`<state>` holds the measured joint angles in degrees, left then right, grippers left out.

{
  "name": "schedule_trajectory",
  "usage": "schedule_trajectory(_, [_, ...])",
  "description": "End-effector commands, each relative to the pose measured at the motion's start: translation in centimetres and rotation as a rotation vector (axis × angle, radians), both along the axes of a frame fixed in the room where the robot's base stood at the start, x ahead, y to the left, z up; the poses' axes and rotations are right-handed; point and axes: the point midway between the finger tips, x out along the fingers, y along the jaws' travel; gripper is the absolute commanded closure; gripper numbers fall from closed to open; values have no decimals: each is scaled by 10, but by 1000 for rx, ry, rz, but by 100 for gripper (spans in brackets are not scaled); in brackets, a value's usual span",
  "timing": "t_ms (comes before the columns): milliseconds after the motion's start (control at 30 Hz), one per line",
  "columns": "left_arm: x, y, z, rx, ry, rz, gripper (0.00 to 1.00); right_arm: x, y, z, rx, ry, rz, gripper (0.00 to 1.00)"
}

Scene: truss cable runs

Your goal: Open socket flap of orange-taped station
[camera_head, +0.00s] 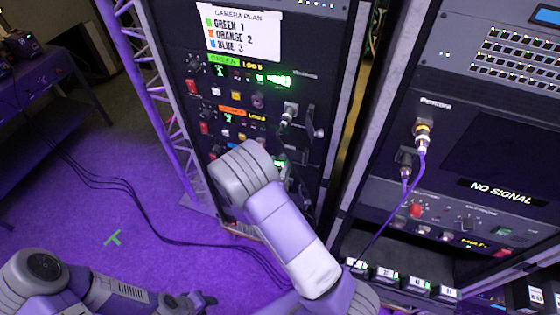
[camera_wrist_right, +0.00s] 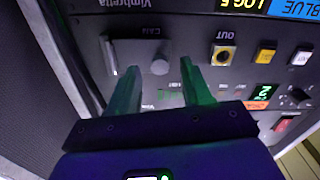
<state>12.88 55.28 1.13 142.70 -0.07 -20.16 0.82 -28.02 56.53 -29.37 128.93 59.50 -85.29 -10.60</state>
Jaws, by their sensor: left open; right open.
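The orange-taped station (camera_head: 232,111) is the middle unit in the left rack. Its orange tape also shows in the right wrist view (camera_wrist_right: 258,105), where the panel is upside down. There its grey socket flap (camera_wrist_right: 128,52), with a round knob, lies across the socket area marked CAM and looks shut. My right gripper (camera_wrist_right: 160,67) is open, with one green-lit fingertip on each side of the knob. Whether the fingers touch it cannot be told. My left gripper (camera_head: 190,302) is open and empty, low over the floor.
Blue tape (camera_wrist_right: 295,9) marks the neighbouring station. A second rack (camera_head: 480,110) with plugged purple cables stands at right. Black cables (camera_head: 140,205) lie across the purple floor.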

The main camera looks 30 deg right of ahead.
Motion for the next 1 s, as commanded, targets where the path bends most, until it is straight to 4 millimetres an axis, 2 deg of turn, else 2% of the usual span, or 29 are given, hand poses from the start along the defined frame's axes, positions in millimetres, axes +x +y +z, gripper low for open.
schedule_trajectory(133, [0, 0, 1, 0, 0, 0, 57, 7, -9, 0, -1, 1, -1, 52])
schedule_trajectory(400, [0, 0, 1, 0, 0, 0, 57, 8, -10, 0, 0, 2, 1, 52])
schedule_trajectory(467, [0, 0, 1, 0, 0, 0, 57, 8, -9, 0, 0, 2, 1, 59])
schedule_trajectory(733, [0, 0, 1, 0, 0, 0, 57, 8, -9, 0, 0, 2, 1, 100])
schedule_trajectory(1000, [0, 0, 1, 0, 0, 0, 57, 8, -9, 0, 1, 2, 3, 100])
